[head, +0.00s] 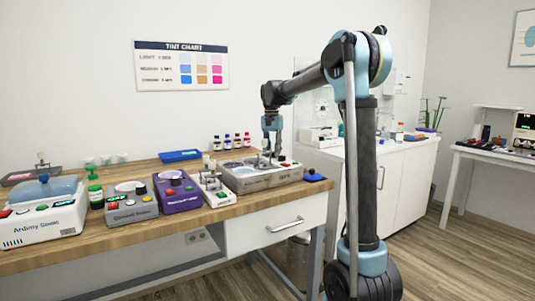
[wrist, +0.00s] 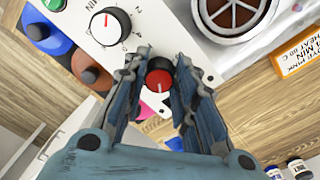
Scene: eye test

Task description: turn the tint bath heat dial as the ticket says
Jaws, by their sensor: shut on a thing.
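The tint bath (head: 262,181) is a grey unit on the wooden bench in the head view. My gripper (head: 270,152) reaches down to it from above. In the wrist view my gripper (wrist: 162,62) has its two fingers on either side of a red-topped dark dial (wrist: 159,78), shut on it. A pale line marks the dial's top; the scale around it is mostly hidden by the fingers. A white-faced black dial (wrist: 110,25) with a red pointer, numbers and a "MIN" label sits beside it. An orange-edged ticket (wrist: 297,55) reads "DYE PINK", "MIN" and what looks like "HEAT 80 C".
A round brown-filled well (wrist: 232,14) lies near the fingers. Left of the bath on the bench stand a white device (head: 215,187), a purple device (head: 177,193) and a grey device (head: 131,206). Small bottles (head: 230,142) stand behind. A tint chart (head: 182,65) hangs on the wall.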

